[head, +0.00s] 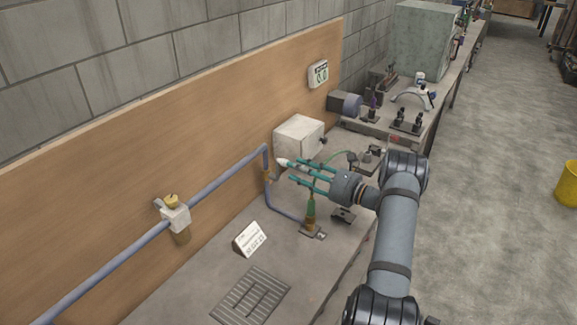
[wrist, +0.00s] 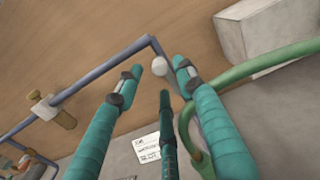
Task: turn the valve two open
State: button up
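My gripper (head: 291,172) has several teal fingers, spread open and pointing left toward the blue pipe. In the wrist view my gripper (wrist: 165,72) has fingers on both sides and a third below. A pale rounded knob or lever end (head: 283,162) shows at the fingertips, by the pipe's upper bend. Whether it touches a finger is unclear. A brass fitting (head: 268,176) sits on the pipe's downward run behind the fingers. A pale block valve with a brass knob (head: 175,215) is on the pipe further left; it also shows in the wrist view (wrist: 45,107). I cannot tell which is valve two.
A white box (head: 299,136) stands beyond my gripper against the wooden panel. A green hose (wrist: 268,66) loops at the right in the wrist view. A green-topped brass fitting (head: 311,210) stands below my gripper.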

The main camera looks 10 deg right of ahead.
jog(key=v, duration=0.7)
jog(key=shift+s+d, duration=0.1)
